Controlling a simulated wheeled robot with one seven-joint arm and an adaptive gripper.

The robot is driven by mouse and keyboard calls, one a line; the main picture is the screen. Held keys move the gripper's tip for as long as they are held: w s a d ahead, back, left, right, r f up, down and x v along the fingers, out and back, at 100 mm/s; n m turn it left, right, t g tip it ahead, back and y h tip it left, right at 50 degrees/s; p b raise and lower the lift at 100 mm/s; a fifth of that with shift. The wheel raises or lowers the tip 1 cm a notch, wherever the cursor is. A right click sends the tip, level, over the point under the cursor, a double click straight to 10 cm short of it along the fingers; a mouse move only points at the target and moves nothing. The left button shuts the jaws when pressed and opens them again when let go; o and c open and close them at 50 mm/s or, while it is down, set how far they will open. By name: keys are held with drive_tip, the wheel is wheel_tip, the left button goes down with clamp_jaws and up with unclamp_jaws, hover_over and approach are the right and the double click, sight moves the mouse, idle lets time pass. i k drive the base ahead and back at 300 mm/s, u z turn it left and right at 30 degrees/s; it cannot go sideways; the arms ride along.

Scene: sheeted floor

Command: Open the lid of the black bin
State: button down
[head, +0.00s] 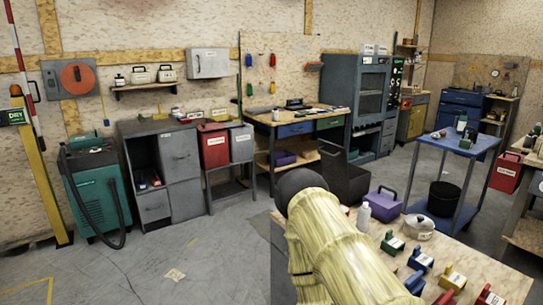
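A dark grey-black box-shaped bin (346,184) stands on the floor in the middle of the head view, in front of the workbench. A dark panel slants at its top left; I cannot tell whether this is a raised lid or part of the rim. My pale yellow covered arm, with a dark rounded part, is in front and hides the bin's lower left. A black round bucket (443,198) sits on the lower shelf of a blue cart (450,142). My gripper is not in view.
A table (471,260) with clamps, a white bottle (364,215) and a purple box (382,204) is at the lower right, close to my arm. The workbench (285,119) stands behind the bin. Open floor (200,250) lies on the left.

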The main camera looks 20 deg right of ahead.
sight(334, 157)
drive_tip(key=i, duration=1.05)
drive_tip(key=z, duration=0.75)
